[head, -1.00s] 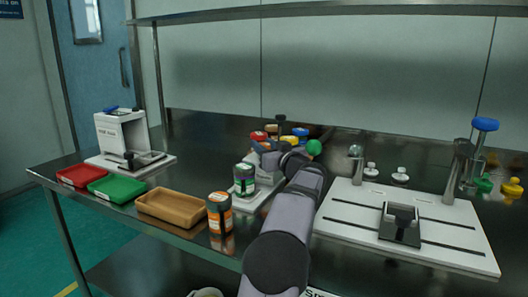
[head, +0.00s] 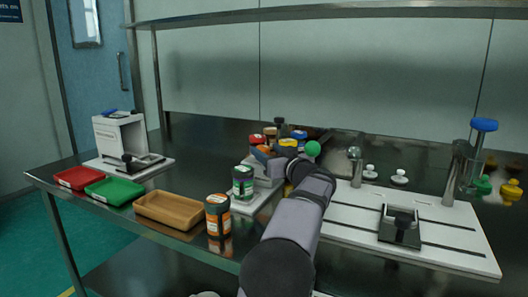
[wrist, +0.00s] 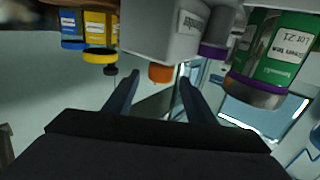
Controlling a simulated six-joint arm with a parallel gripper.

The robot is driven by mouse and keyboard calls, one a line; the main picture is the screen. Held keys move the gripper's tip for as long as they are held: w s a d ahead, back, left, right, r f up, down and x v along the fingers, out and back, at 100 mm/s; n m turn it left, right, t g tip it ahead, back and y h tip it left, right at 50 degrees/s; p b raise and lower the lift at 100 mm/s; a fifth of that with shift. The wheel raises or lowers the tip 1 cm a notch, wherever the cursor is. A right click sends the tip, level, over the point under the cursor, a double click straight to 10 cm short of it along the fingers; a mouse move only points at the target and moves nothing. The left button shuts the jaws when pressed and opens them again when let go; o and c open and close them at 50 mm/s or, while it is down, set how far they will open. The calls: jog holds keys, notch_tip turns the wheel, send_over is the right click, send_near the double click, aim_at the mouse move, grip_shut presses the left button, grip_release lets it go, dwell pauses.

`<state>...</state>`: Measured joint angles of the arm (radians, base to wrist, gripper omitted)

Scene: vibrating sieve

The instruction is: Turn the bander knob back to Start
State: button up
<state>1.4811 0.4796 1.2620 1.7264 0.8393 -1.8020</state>
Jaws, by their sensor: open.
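A pale grey machine, likely the bander (head: 266,171), stands mid-table, partly behind my arm. The wrist view shows its grey body (wrist: 165,32), upside down. An orange knob (wrist: 160,73) sticks out of it there; its setting and any Start mark cannot be read. My gripper (wrist: 158,92) is open, its two dark fingers spread on either side of the knob in the picture. Whether they touch it cannot be told. In the head view my arm mostly hides the gripper. A green jar (head: 243,182) stands at the machine's front; it also shows in the wrist view (wrist: 278,55).
Several jars with coloured caps (head: 288,143) stand behind the machine. An orange-labelled jar (head: 218,214) and a tan tray (head: 169,220) are at the front left. Green (head: 115,202) and red (head: 77,186) trays lie farther left. A white slotted board (head: 455,258) is on the right.

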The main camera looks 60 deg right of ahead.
aim_at(266, 149)
jog(key=shift+v, duration=1.95)
